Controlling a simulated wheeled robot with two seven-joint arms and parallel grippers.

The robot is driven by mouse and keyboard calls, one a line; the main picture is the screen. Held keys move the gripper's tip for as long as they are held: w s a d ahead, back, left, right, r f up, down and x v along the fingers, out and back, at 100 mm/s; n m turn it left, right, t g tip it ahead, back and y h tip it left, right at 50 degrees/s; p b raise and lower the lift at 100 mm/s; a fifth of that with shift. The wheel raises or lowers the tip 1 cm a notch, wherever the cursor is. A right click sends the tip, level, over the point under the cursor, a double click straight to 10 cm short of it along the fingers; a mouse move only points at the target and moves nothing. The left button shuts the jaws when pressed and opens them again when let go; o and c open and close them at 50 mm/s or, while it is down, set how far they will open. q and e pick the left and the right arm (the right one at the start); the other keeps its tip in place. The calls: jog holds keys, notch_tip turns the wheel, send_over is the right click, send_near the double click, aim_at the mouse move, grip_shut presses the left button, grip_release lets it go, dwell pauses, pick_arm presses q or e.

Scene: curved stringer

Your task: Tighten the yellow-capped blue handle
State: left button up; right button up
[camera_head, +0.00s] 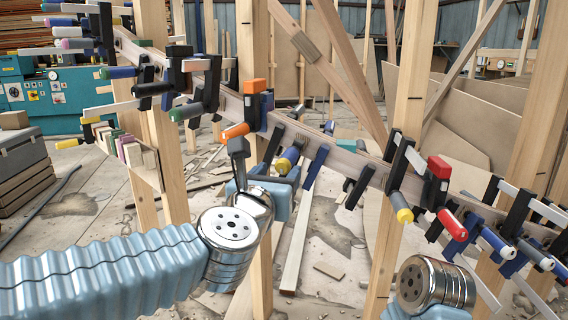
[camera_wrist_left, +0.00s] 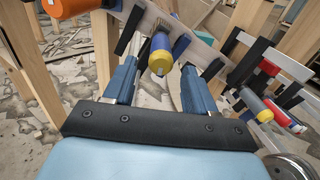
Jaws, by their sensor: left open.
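The yellow-capped blue handle (camera_head: 287,160) belongs to a clamp on the curved wooden stringer (camera_head: 335,155), just beyond my left gripper (camera_head: 268,165). In the left wrist view, the handle (camera_wrist_left: 160,53) points toward the camera, yellow end lowest, between and slightly beyond the two fingertips of my left gripper (camera_wrist_left: 159,72). The fingers are apart, with a visible gap on each side of the handle. I cannot tell how deep the handle sits between them. My right gripper is out of view; only part of my right arm shows at the lower right of the head view.
An orange handle (camera_head: 235,131) is close to the left of my left gripper. Another yellow-capped handle (camera_head: 402,206) and a red-capped clamp (camera_head: 439,168) are farther right. Wooden posts (camera_head: 405,110) stand around the stringer. Offcuts litter the floor. A teal machine (camera_head: 60,100) stands back left.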

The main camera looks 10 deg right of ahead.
aim_at(286, 163)
pick_arm(q)
jog(key=x, duration=0.6)
grip_shut()
